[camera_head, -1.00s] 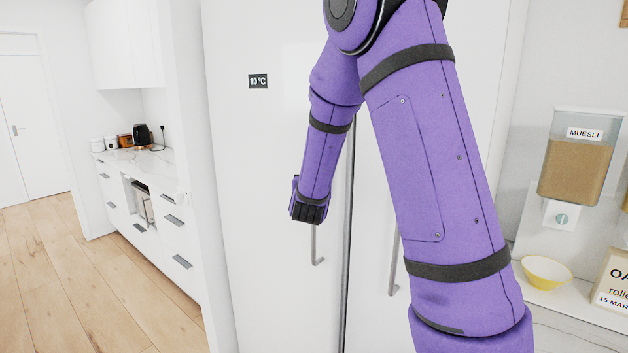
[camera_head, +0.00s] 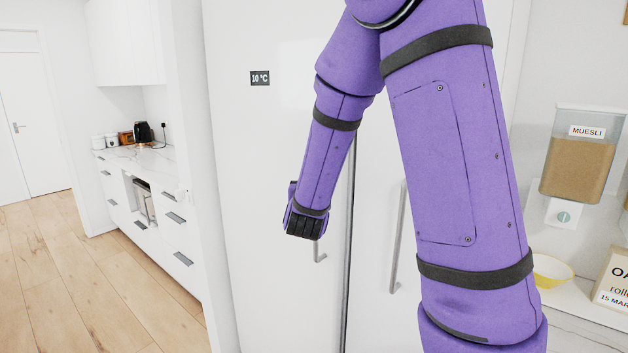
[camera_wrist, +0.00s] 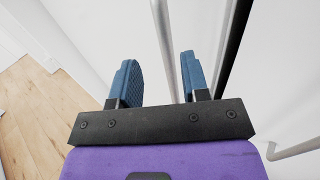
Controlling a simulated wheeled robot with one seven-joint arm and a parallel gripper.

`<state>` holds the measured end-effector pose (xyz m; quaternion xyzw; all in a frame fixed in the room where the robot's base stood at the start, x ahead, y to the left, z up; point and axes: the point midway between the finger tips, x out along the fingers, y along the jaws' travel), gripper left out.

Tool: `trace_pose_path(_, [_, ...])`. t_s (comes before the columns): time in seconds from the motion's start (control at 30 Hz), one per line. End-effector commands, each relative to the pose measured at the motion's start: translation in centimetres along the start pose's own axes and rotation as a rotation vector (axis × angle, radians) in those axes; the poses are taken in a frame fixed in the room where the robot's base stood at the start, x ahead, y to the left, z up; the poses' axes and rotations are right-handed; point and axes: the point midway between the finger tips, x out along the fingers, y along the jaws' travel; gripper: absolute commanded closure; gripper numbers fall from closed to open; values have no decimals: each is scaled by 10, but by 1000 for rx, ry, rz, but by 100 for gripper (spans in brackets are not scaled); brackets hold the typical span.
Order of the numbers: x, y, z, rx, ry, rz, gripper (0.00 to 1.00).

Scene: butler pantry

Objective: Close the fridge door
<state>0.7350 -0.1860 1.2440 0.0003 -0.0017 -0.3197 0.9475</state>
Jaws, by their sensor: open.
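The fridge shows in the head view as tall white doors side by side, with a dark vertical strip (camera_head: 350,250) between them. The left fridge door (camera_head: 260,180) carries a small 10 °C display (camera_head: 260,78). Its grey bar handle (camera_head: 319,252) is mostly hidden behind my gripper (camera_head: 304,225). In the wrist view my gripper (camera_wrist: 160,70) is open, with blue fingers on either side of the left door's handle (camera_wrist: 164,45), which lies nearer the right finger. I cannot tell whether it touches. The left door looks nearly flush with its neighbour; any small gap is unclear.
The right door's handle (camera_head: 398,240) stands beside my upper arm. A counter with drawers (camera_head: 150,205) is at the left, with open wooden floor (camera_head: 90,280) before it. At the right are a muesli dispenser (camera_head: 577,165) and a yellow bowl (camera_head: 552,271), partly hidden by my arm.

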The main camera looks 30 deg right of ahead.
Motion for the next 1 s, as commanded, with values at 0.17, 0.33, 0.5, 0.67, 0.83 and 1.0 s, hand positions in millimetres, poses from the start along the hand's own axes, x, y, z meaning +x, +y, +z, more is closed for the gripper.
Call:
trace_pose_path(0.17, [-24,1,0,-1,1,4,58])
trace_pose_path(0.33, [-33,2,-1,-2,2,4,58])
trace_pose_path(0.5, [-33,2,-1,-2,2,4,58])
trace_pose_path(0.67, [-33,2,-1,-2,2,4,58])
trace_pose_path(0.83, [-33,2,-1,-2,2,4,58])
trace_pose_path(1.0, [-35,-12,8,54,7,-57,58])
